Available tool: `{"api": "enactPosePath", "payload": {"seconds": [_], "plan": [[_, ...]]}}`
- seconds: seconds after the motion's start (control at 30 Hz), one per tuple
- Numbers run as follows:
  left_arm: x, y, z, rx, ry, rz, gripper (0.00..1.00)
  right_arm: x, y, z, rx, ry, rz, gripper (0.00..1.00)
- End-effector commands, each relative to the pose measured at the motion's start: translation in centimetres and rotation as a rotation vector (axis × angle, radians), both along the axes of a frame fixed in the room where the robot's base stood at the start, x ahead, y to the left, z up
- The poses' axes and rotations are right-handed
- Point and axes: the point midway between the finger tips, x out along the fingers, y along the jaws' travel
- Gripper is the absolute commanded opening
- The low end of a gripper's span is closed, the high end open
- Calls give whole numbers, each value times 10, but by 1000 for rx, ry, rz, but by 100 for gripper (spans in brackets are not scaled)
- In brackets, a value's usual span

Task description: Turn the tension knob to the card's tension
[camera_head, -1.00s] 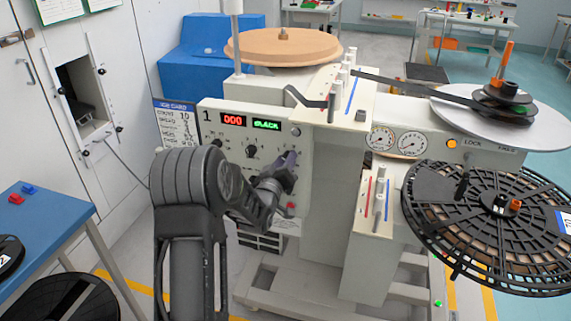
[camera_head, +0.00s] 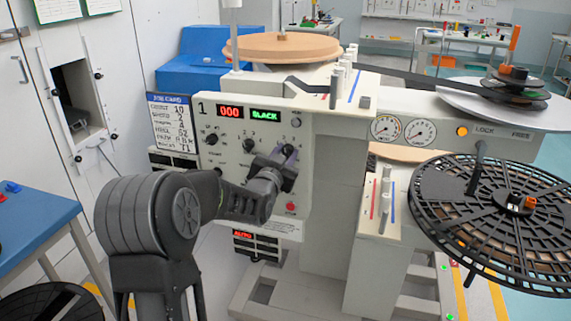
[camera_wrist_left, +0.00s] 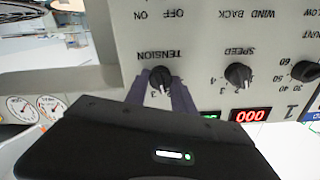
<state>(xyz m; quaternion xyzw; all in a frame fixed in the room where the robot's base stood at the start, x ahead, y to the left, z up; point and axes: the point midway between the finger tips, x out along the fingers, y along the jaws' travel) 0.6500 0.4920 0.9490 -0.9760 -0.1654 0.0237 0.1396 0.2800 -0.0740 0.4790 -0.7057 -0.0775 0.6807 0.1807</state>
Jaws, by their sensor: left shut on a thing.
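The tension knob (camera_wrist_left: 160,78) is a small dark knob on the pale front panel, under the upside-down TENSION label in the left wrist view. My left gripper (camera_wrist_left: 162,90) is shut on it, one finger on each side. In the head view my left gripper (camera_head: 286,160) is at the panel's right part and mostly hides the knob. A white pointer mark shows on the knob near the 3; its exact setting is hard to read. The job card (camera_head: 170,122) hangs at the panel's left edge; its tension line is too small to read surely. My right gripper is out of view.
The speed knob (camera_wrist_left: 238,75) sits beside the tension knob. The red display (camera_head: 230,112) reads 000 and the green display (camera_head: 265,115) reads SLACK. A red button (camera_head: 291,206) is below the gripper. A large black reel (camera_head: 490,225) stands at right.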

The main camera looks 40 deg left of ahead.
Motion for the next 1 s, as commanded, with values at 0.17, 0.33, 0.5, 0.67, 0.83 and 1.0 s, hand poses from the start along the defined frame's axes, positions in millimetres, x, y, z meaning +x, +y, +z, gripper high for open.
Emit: {"api": "enactPosePath", "payload": {"seconds": [0.17, 0.33, 0.5, 0.67, 0.83, 1.0], "plan": [[0, 0, -3, 157, 51, 0, 0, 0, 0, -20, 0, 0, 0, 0], [0, -1, -3, 309, 105, 0, 0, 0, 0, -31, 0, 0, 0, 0], [1, -2, -3, 461, 159, -1, 0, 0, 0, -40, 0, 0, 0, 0], [1, -1, -3, 606, 210, 0, 0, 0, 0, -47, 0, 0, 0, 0], [1, -2, -2, 758, 262, -1, 0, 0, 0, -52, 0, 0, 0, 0], [1, -2, -2, 910, 316, 0, 0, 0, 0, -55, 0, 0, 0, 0]]}}
